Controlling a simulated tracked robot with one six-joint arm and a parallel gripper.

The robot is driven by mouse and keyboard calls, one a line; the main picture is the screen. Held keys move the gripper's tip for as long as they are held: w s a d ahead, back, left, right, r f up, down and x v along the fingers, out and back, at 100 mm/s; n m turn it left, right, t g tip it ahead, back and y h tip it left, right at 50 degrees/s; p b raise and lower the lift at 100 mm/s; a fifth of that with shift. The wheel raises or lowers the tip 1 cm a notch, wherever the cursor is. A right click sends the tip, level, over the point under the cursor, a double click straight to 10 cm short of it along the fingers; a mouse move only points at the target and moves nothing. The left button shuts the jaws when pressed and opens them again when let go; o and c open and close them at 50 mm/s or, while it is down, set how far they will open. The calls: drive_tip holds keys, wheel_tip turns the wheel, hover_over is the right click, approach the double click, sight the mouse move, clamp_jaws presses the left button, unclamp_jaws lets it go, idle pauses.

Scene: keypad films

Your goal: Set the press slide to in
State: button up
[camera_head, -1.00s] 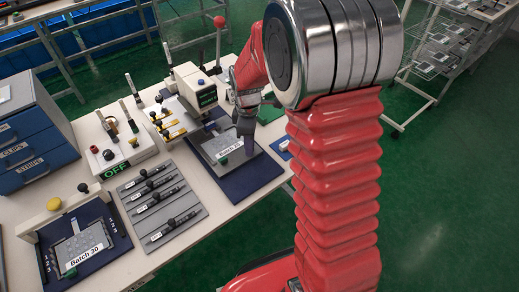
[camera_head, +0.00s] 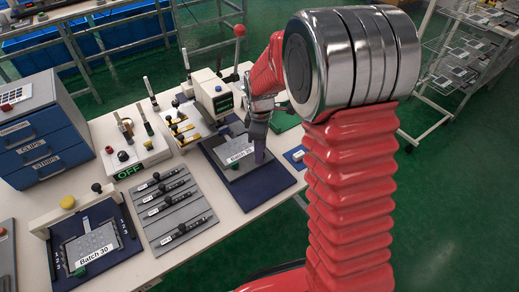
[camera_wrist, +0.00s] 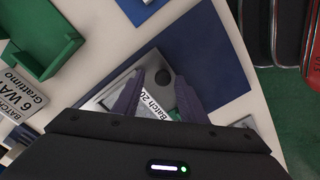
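The press (camera_head: 213,92) stands at the back of the bench, with a red-knobbed lever. Its grey slide plate (camera_head: 213,150) sticks out in front over a dark blue base (camera_head: 275,181) and bears a work labelled Batch 20 (camera_head: 240,156). My gripper (camera_head: 259,152) points down at the plate's right side. The head view hides the knob behind my gripper.
A second fixture with Batch 30 (camera_head: 88,249) is at the front left. A grey rack of dark tools (camera_head: 180,213), an OFF switch box (camera_head: 133,150) and blue drawers (camera_head: 40,145) stand left of the press. A green tray (camera_wrist: 45,45) lies beside the base.

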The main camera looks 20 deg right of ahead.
drive_tip(key=shift+r, duration=0.1)
wheel_tip(320, 180, up, 14)
drive_tip(key=shift+f, duration=0.2)
idle(0.4)
idle(0.5)
drive_tip(key=s+r+m+t, duration=0.2)
drive_tip(key=s+m, duration=0.4)
drive_tip(key=s, duration=0.5)
drive_tip(key=s+r+m+t, duration=0.3)
drive_tip(key=s+r+m, duration=0.2)
drive_tip(key=s, duration=0.7)
drive_tip(key=shift+s+m+t, duration=0.3)
drive_tip(key=shift+m, duration=0.6)
drive_tip(key=shift+a, duration=0.1)
